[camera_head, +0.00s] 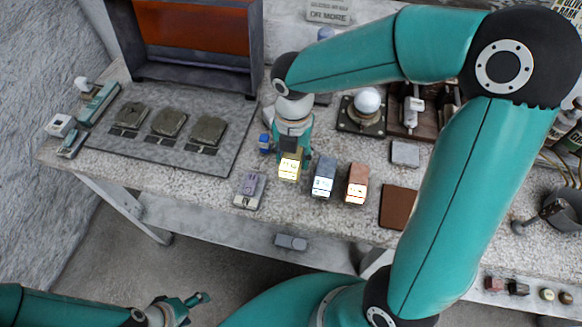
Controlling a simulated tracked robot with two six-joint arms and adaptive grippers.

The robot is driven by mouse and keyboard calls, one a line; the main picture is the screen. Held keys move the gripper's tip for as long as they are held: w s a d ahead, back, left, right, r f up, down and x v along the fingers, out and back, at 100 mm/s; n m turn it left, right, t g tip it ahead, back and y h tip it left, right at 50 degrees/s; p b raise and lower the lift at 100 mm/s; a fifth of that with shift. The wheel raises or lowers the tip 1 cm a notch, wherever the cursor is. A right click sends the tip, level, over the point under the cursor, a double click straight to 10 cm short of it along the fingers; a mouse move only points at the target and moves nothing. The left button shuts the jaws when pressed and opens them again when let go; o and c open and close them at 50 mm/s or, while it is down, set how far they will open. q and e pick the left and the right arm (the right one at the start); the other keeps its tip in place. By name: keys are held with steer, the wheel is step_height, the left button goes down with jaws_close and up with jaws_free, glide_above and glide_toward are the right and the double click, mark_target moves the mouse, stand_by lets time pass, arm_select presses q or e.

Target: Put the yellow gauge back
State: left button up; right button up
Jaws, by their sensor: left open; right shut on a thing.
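The yellow gauge (289,169) is a small block with a pale, bright front face, near the table's front edge. It is in line with the blue-grey gauge (324,183) and the orange gauge (357,188) to its right. My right gripper (292,150) reaches down from above and is shut on the yellow gauge at its back end. Whether the gauge touches the table or hangs just above it, I cannot tell. My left gripper (192,302) is open and empty, low in front of the table and away from the gauges.
A grey board (228,157) with dark slabs lies at the left. A white sphere (367,100) stands on a dark base behind. A brown square (399,207) lies to the right. My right arm covers much of the right side.

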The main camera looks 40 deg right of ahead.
steer(key=shift+f, duration=2.3)
steer(key=o, duration=1)
steer(key=shift+f, duration=0.1)
steer(key=shift+r, duration=0.25)
step_height(320, 180, up, 12)
steer(key=shift+f+p, duration=0.1)
steer(key=shift+p, duration=0.2)
